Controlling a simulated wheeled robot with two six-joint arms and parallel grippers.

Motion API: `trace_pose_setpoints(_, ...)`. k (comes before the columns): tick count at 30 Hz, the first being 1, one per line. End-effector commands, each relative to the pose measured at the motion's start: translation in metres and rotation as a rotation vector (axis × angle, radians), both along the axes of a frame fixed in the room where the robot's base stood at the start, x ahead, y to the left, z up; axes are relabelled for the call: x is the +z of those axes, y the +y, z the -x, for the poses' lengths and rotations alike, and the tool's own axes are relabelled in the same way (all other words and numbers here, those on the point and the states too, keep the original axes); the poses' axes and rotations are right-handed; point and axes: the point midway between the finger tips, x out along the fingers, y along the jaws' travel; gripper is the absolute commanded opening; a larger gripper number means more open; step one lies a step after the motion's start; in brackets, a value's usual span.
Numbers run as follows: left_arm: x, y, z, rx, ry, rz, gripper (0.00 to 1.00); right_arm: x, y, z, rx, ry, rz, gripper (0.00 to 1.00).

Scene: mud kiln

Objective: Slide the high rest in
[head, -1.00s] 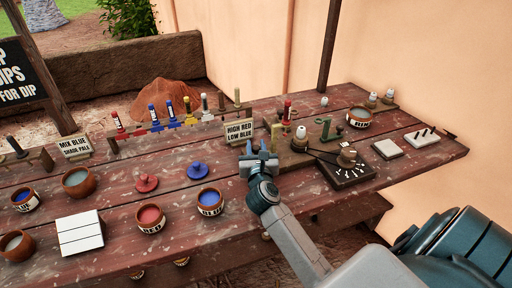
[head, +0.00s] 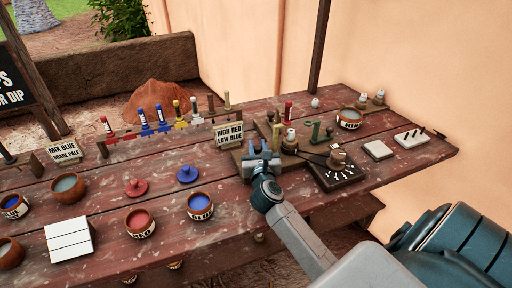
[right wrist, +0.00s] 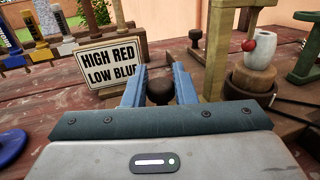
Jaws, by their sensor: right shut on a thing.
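My right gripper (head: 263,160) is shut on a dark round knob, whose top shows between the blue fingers in the right wrist view (right wrist: 160,92). An ochre upright post (head: 276,138) stands just beyond the gripper. I take it for the high rest; its join to the knob is hidden. The post also shows close right of the fingers in the right wrist view (right wrist: 219,45). A small white pot with a red spot (right wrist: 260,49) sits on a round brown block (right wrist: 252,82) to the right of the post. A green bracket-shaped rest (head: 313,132) stands farther right. My left gripper is not in view.
The sign "HIGH RED LOW BLUE" (head: 229,135) stands left of the gripper. A dark board with a knob and white marks (head: 333,172) lies to its right. Red (head: 141,222) and blue (head: 200,206) dip bowls stand nearer. Bare planks lie at the table's right front.

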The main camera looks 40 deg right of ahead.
Motion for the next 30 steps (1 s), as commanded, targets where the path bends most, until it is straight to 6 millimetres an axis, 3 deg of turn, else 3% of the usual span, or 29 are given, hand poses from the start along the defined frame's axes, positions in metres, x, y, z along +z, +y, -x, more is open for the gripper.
trace_pose_setpoints(1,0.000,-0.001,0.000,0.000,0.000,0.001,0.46,0.001,-0.002,0.000,-0.004,0.000,0.004,0.00)
trace_pose_setpoints(2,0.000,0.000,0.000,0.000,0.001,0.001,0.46,0.001,-0.002,0.000,-0.004,0.000,0.004,0.30)
trace_pose_setpoints(4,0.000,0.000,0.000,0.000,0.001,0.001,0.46,0.001,-0.001,0.000,-0.003,0.000,0.004,0.44)
trace_pose_setpoints(16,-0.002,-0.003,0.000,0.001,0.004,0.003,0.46,-0.001,0.004,0.008,-0.001,0.000,0.000,0.45)
trace_pose_setpoints(30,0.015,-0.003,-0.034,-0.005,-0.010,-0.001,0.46,-0.002,0.042,0.083,-0.004,0.000,-0.002,0.45)
